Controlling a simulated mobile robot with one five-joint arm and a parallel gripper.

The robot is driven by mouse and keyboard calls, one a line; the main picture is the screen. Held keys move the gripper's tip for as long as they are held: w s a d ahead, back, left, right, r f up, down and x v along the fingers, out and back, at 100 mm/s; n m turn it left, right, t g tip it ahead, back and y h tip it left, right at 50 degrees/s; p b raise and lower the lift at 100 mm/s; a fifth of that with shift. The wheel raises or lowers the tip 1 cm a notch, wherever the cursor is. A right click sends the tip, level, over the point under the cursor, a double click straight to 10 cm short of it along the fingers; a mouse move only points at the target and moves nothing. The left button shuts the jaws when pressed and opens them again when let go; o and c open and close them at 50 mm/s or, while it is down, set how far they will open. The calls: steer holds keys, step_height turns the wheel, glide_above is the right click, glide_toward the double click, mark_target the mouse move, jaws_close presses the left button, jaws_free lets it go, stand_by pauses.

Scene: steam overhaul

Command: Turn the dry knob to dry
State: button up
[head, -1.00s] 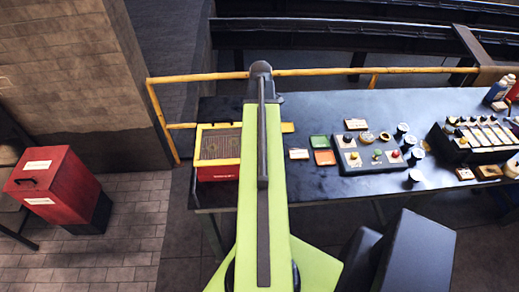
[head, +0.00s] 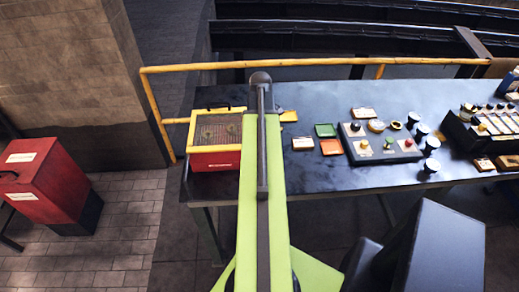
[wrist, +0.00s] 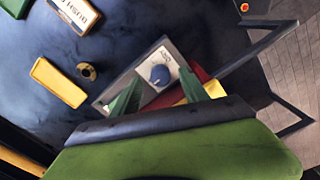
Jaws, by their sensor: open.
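A blue knob (wrist: 160,75) sits on a light grey plate (wrist: 116,98) in the wrist view. Dark lettering that seems to read DRY stands beside the knob. My gripper (wrist: 158,93) is open, with its two green fingers on either side of the knob's lower part in the picture. I cannot tell whether they touch it or how high above it they are. In the head view my arm hides the gripper and the knob.
A red box with a yellow frame (head: 214,160) stands on the dark bench (head: 240,90), left of my arm. A button panel (head: 378,144) and several small parts lie to the right. A yellow block (wrist: 57,82) and a small ring (wrist: 86,71) lie near the plate. A yellow rail (head: 330,62) runs behind.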

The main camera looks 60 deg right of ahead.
step_height(320, 180, down, 3)
steer(key=shift+r+b, duration=0.2)
steer(key=shift+b, duration=0.4)
steer(key=shift+r, duration=0.1)
